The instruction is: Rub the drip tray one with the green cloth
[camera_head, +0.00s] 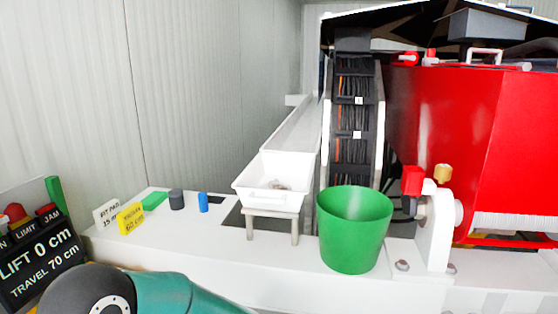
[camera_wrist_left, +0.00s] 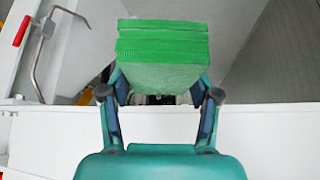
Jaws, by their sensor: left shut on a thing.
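In the left wrist view, my left gripper (camera_wrist_left: 160,88) is shut on a thick, folded green cloth (camera_wrist_left: 162,45), with one finger at each side of it. Only my arm shows at the bottom of the head view; the gripper and the held cloth are out of that picture. My right gripper is not in view.
A green bucket (camera_head: 354,231) stands right of the tray on the white ledge (camera_head: 190,243). A dark cylinder (camera_head: 177,199), a blue cylinder (camera_head: 203,202), a green block (camera_head: 154,201) and a yellow sign (camera_head: 130,219) stand left. A bent metal rod (camera_wrist_left: 38,52) shows in the wrist view.

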